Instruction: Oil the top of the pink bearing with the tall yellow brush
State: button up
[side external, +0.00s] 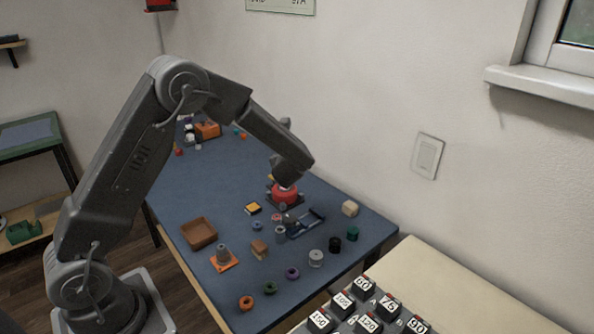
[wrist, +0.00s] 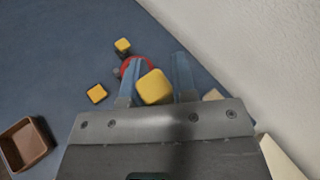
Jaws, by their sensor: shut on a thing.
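In the wrist view my gripper (wrist: 157,66) has its two blue-grey fingers on either side of a yellow block-shaped top (wrist: 154,87), which looks like the yellow brush. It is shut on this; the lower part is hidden. In the side view the end of my arm hangs over the back of the work area, and the fingers and held brush cannot be made out clearly. A small pinkish ring (side external: 277,217), perhaps the pink bearing, lies among the small parts in the side view. I cannot pick it out in the wrist view.
A red round thing (wrist: 138,67) and another yellow block (wrist: 122,46) lie beyond the fingers. A yellow-and-black square (wrist: 97,94) is to their left. A brown tray (side external: 188,238) stands at the left. Several rings and cylinders lie toward the near edge. The wall is close on the right.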

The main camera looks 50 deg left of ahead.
jog(key=w+a+f+n+g, duration=0.3)
jog(key=a+f, duration=0.4)
jog(key=a, duration=0.3)
jog(key=shift+w+a+f+y, duration=0.15)
jog(key=shift+w+f+y, duration=0.25)
jog(key=shift+w, duration=0.35)
